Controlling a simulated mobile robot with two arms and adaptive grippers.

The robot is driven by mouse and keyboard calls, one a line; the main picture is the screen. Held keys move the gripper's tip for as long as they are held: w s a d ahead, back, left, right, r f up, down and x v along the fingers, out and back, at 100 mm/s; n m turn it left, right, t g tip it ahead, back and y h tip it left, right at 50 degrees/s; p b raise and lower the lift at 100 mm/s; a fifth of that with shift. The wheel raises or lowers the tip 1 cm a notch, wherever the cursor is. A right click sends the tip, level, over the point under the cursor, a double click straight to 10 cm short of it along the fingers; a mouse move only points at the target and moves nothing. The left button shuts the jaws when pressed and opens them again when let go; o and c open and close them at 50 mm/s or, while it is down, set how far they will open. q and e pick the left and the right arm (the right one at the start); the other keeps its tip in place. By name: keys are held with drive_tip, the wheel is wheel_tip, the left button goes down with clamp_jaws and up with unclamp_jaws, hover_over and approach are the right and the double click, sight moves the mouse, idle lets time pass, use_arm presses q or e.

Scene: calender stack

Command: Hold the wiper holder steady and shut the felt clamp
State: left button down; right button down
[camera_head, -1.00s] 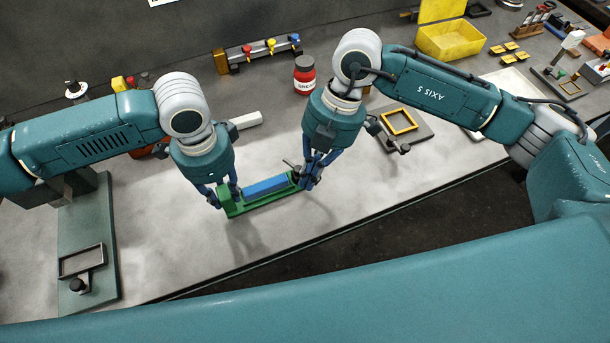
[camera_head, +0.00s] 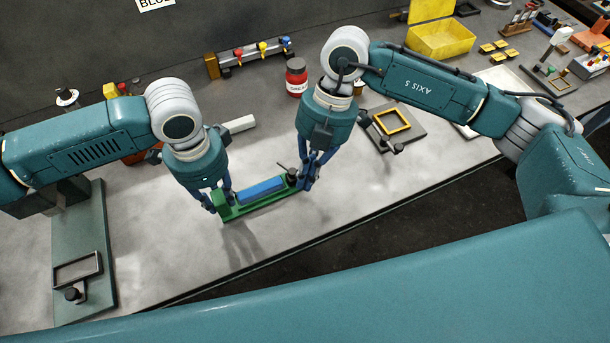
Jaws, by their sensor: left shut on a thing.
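The wiper holder (camera_head: 232,209) is a long green tray-like part with a blue block (camera_head: 262,190) along its top. It sits at the bench's front, slanting up to the right. My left gripper (camera_head: 222,203) is shut on the holder's left end. The felt clamp's dark lever (camera_head: 284,168) shows at the right end, sticking up and to the left. My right gripper (camera_head: 305,184) is down at that end, close beside the clamp. Its fingers overlap the dark parts, so I cannot tell whether it touches or grips them.
A red jar (camera_head: 296,82) stands behind the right gripper. A yellow frame on a grey plate (camera_head: 408,139) lies to the right. A green plate (camera_head: 82,225) with a dark frame lies at left. The bench's front edge (camera_head: 330,236) runs close in front of the holder.

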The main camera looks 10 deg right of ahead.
drive_tip(key=shift+w+d+n, duration=0.1)
drive_tip(key=shift+d+n, duration=0.1)
drive_tip(key=shift+n, duration=0.2)
drive_tip(key=shift+w+d+n, duration=0.2)
drive_tip(key=shift+d+n, duration=0.15)
drive_tip(key=shift+n, duration=0.05)
drive_tip(key=shift+w+d, duration=0.55)
drive_tip(key=shift+d, duration=0.15)
drive_tip(key=shift+w+d, duration=0.5)
drive_tip(key=shift+w, duration=0.4)
drive_tip(key=shift+a, duration=0.1)
drive_tip(key=shift+s+a, duration=0.2)
drive_tip(key=shift+a, duration=0.55)
